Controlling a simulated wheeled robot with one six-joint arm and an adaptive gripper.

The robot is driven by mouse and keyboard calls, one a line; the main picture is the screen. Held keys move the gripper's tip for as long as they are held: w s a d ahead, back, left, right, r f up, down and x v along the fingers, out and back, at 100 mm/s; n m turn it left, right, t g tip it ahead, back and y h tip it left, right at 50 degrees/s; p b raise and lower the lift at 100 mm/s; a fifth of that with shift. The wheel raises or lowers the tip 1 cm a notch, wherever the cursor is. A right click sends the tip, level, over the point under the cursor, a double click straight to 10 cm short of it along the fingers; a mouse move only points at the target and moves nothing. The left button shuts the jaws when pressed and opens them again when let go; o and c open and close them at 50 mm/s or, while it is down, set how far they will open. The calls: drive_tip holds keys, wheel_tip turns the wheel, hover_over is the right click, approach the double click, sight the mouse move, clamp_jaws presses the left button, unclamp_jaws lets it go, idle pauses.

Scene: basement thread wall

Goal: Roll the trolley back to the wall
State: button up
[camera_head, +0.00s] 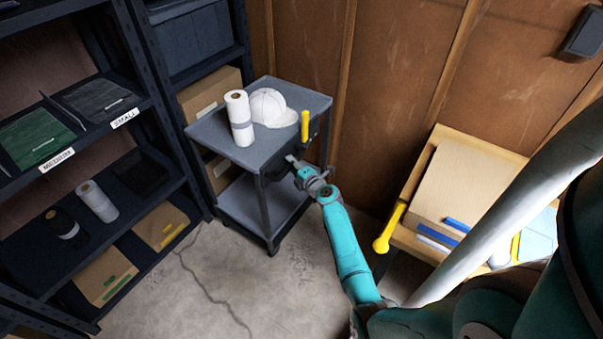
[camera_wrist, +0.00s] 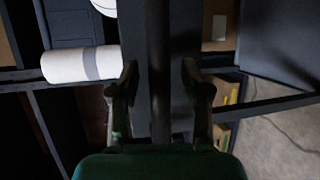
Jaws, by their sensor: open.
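The trolley (camera_head: 200,132) is grey with two shelves and dark posts. It stands on the concrete floor, close to the brown wooden wall (camera_head: 310,45) and beside the dark shelving. A white roll (camera_head: 239,118) and a white cap (camera_head: 268,108) are on its top. My gripper (camera_head: 297,163) is open at the trolley's near right side, just below the top. In the wrist view, a dark bar (camera_wrist: 158,60) runs between the two open fingers (camera_wrist: 160,85). Whether they touch it is unclear. The white roll also shows there (camera_wrist: 75,65).
A yellow upright object (camera_head: 305,126) is at the trolley's right edge. Dark shelving (camera_head: 125,125) with bins and boxes stands left. A wooden bench (camera_head: 425,180) with cardboard and a yellow-handled tool (camera_head: 390,228) is right. Cracked concrete floor (camera_head: 215,275) in front is clear.

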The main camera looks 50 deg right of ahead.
drive_tip(key=v, duration=1.1)
drive_tip(key=s+a+f+m+g, duration=0.1)
drive_tip(key=s+a+f+m, duration=0.15)
drive_tip(key=s+a, duration=0.4)
drive_tip(key=s+a+f+m+y, duration=0.1)
drive_tip(key=s+a+m, duration=0.2)
drive_tip(key=a, duration=0.7)
drive_tip(key=s+a+f+m+g, duration=0.1)
drive_tip(key=s+a+m, duration=0.1)
drive_tip(key=s+a, duration=0.5)
drive_tip(key=s+a+r+m+t+y, duration=0.2)
drive_tip(key=s+a+r+m+y, duration=0.2)
drive_tip(key=s+a+r, duration=1.1)
wheel_tip(320, 180, up, 4)
drive_tip(key=s+m, duration=0.3)
drive_tip(key=shift+y, duration=0.3)
drive_tip(key=shift+a+f, duration=0.1)
drive_tip(key=shift+a, duration=0.05)
